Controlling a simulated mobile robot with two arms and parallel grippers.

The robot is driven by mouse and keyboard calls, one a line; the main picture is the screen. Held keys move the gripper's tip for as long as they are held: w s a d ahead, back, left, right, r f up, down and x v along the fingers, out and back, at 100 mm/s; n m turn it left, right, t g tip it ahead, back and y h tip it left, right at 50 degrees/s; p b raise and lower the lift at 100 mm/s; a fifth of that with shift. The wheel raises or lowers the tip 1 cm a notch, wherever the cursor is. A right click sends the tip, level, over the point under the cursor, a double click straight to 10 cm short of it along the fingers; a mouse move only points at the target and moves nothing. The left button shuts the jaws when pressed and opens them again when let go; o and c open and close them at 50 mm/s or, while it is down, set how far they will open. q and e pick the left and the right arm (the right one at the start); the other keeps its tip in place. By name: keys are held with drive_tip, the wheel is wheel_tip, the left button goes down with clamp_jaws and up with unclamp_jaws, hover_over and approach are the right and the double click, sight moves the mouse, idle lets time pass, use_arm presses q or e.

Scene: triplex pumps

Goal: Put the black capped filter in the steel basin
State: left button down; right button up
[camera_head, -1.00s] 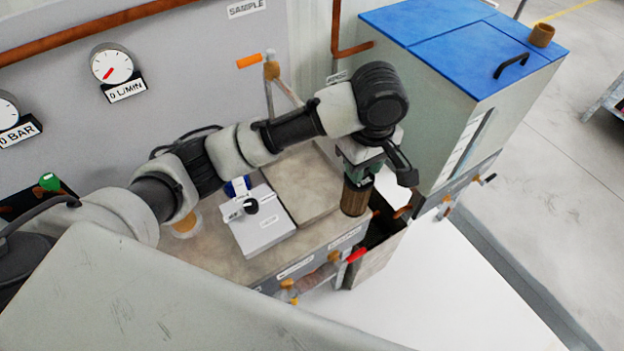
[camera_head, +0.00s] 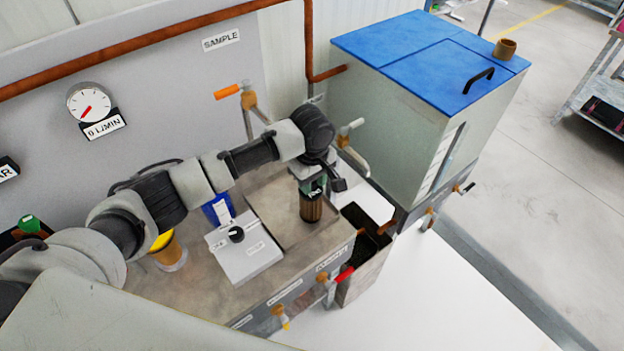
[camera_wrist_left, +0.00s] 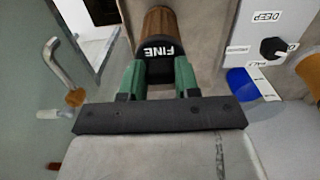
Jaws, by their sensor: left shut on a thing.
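The black capped filter (camera_head: 311,208) has a brown pleated body. My left gripper (camera_head: 312,184) is shut on its cap and holds it upright, cap up. In the left wrist view the filter (camera_wrist_left: 157,22) sits between the green fingers (camera_wrist_left: 160,78), and its black cap reads FINE. The steel basin (camera_head: 272,205) is the shallow square recess in the bench top. The filter is over the basin's right part; I cannot tell whether its bottom touches the basin floor. My right gripper is out of view.
A grey control box (camera_head: 245,252) with a black knob stands left of the basin. A blue item (camera_head: 217,208) and a yellow-topped filter (camera_head: 165,246) are behind and left of it. An open dark bin (camera_head: 362,262) is at the bench's right end, near a blue-lidded tank (camera_head: 435,55).

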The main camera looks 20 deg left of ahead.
use_arm(q)
drive_tip(key=shift+f, duration=0.4)
drive_tip(key=c, duration=0.8)
unclamp_jaws()
wheel_tip(320, 180, up, 12)
drive_tip(key=b, duration=0.1)
